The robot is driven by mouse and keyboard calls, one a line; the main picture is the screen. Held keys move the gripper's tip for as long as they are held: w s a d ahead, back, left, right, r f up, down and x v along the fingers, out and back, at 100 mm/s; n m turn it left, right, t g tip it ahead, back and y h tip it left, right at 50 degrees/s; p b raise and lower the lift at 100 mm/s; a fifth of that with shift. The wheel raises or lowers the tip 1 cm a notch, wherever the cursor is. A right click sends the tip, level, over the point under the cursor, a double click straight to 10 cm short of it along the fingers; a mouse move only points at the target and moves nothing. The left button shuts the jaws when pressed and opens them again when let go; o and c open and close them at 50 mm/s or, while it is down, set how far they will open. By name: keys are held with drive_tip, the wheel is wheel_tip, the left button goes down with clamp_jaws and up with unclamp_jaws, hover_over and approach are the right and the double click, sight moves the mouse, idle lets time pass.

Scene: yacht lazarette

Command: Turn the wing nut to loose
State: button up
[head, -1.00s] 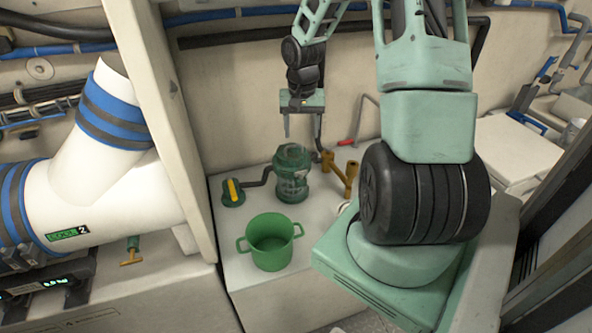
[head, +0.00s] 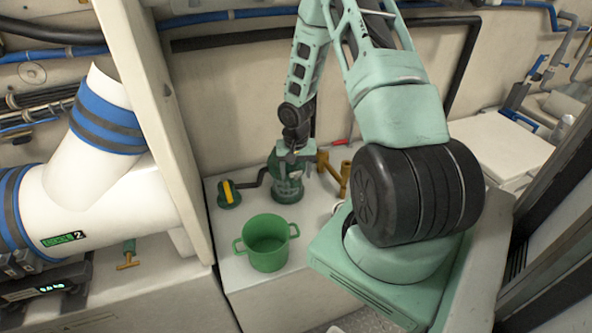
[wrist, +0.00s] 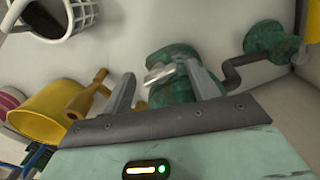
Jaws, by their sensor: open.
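The green strainer (head: 287,187) stands upright on the white bench top, below and partly hidden by my gripper (head: 297,160). In the wrist view its green top (wrist: 172,60) lies beyond and between my fingers. A small pale metal piece (wrist: 160,74) shows at that top, close to my right finger; it looks like the wing nut, but its shape and angle are not clear. My gripper also shows in the wrist view (wrist: 163,90), with its two grey fingers apart. I cannot tell whether a finger touches the metal piece. The head view hides the nut.
A green two-handled pot (head: 267,243) stands in front of the strainer. A yellow-handled valve (head: 229,193) with a dark pipe is to its left, and brass fittings (head: 335,172) are to its right. A tall white panel (head: 160,130) edges the bench at left.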

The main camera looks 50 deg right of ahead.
drive_tip(key=c, duration=1)
drive_tip(key=shift+o, duration=0.2)
drive_tip(key=n+p, duration=0.1)
drive_tip(key=n, duration=0.3)
drive_tip(key=shift+w+r, duration=0.1)
drive_tip(key=shift+n+p, duration=0.3)
drive_tip(key=shift+n, duration=1.6)
drive_tip(key=o, duration=1)
drive_tip(key=shift+c, duration=0.2)
